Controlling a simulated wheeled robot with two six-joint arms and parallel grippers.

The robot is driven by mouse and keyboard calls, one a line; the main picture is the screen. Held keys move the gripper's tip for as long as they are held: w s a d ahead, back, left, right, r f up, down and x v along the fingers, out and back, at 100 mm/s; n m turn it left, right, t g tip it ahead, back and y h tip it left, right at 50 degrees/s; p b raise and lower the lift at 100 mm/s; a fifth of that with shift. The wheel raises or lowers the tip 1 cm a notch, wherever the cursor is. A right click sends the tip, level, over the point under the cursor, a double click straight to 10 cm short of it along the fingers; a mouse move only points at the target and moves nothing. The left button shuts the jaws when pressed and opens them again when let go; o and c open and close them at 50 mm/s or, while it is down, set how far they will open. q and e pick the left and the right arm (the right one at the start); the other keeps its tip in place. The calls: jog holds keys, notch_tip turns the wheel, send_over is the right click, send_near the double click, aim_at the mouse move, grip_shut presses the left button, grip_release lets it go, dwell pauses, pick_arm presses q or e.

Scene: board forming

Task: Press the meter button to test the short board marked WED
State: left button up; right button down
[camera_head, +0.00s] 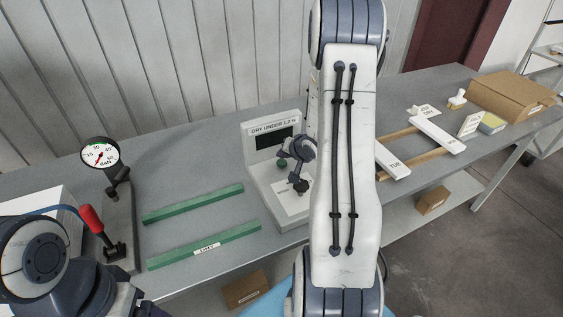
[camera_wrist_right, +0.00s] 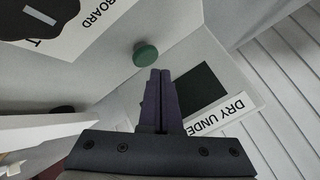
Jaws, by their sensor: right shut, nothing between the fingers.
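The meter (camera_head: 254,168) stands mid-table, with a dark screen (camera_head: 272,139) under the words DRY UNDER. Its round green button (camera_head: 282,163) is partly behind my right gripper (camera_head: 298,184). In the right wrist view, the shut, empty fingers (camera_wrist_right: 159,75) point towards the green button (camera_wrist_right: 145,54), with a small gap seeming to show between them. The meter's placard (camera_wrist_right: 75,20) reads BOARD. I cannot make out a board marked WED; my right arm hides part of the meter. A pale slab (camera_wrist_right: 45,130) at left cannot be identified. My left gripper's fingers are out of frame.
Two white boards, one marked TUE (camera_head: 395,161) and another (camera_head: 438,135), lie on wooden rails (camera_head: 425,165) at right. A cardboard box (camera_head: 510,97) stands farther right. Green rails (camera_head: 205,245), a dial gauge (camera_head: 100,154) and a red-handled lever (camera_head: 91,218) are at left.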

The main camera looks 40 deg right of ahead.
aim_at(283, 164)
jog(key=shift+f, duration=0.1)
dwell(0.3)
jog(key=shift+f, duration=0.3)
jog(key=shift+f+b, duration=0.4)
jog(key=shift+f, duration=0.15)
dwell(0.6)
dwell(0.3)
jog(key=shift+r+p, duration=0.95)
jog(key=shift+p, duration=0.1)
notch_tip(283, 164, up, 5)
jog(key=p, duration=0.5)
jog(key=shift+r+p, duration=0.1)
jog(key=shift+p, duration=0.2)
